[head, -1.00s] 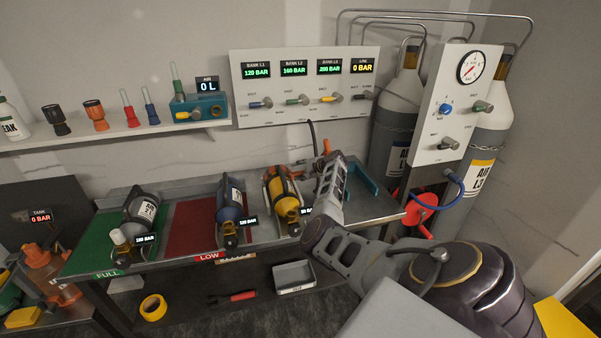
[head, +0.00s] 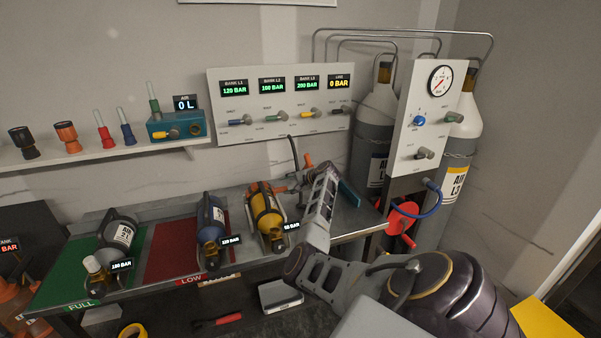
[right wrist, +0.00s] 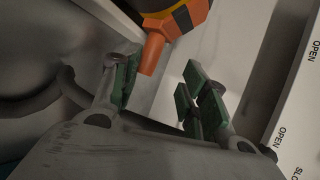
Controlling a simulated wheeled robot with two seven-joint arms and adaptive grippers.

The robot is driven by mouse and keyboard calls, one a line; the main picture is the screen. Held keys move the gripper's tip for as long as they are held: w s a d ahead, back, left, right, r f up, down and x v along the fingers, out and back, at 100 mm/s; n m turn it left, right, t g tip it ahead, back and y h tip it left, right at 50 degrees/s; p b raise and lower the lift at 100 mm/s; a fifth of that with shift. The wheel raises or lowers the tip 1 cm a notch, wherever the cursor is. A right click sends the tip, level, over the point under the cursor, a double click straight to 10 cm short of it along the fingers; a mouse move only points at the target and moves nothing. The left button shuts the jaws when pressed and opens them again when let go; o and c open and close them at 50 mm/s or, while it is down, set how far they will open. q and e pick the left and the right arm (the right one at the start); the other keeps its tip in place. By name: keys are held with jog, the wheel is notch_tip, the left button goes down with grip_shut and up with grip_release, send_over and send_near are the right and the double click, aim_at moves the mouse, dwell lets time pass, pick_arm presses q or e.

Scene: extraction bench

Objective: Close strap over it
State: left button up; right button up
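A yellow cylinder (head: 265,212) with dark bands lies in a cradle on the bench, right of the red mat. An orange fitting (head: 262,188) shows at its far end; I cannot tell which part is the strap or whether it is closed. My right gripper (head: 303,182) is just right of the cylinder, partly hidden by my own arm. In the right wrist view its green-padded fingers (right wrist: 162,90) are apart, with nothing visibly held. An orange piece (right wrist: 154,52) with a dark band on its body reaches toward the gap between them. My left gripper is not in view.
A blue cylinder (head: 211,220) and a grey cylinder (head: 117,235) lie further left on the bench. A gauge panel (head: 427,120) and tall gas cylinders (head: 462,160) stand at right. The bank panel (head: 240,125) is on the wall behind.

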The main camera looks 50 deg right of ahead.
jog(key=v, duration=0.7)
dwell(0.3)
jog(key=shift+f, duration=0.1)
dwell(0.5)
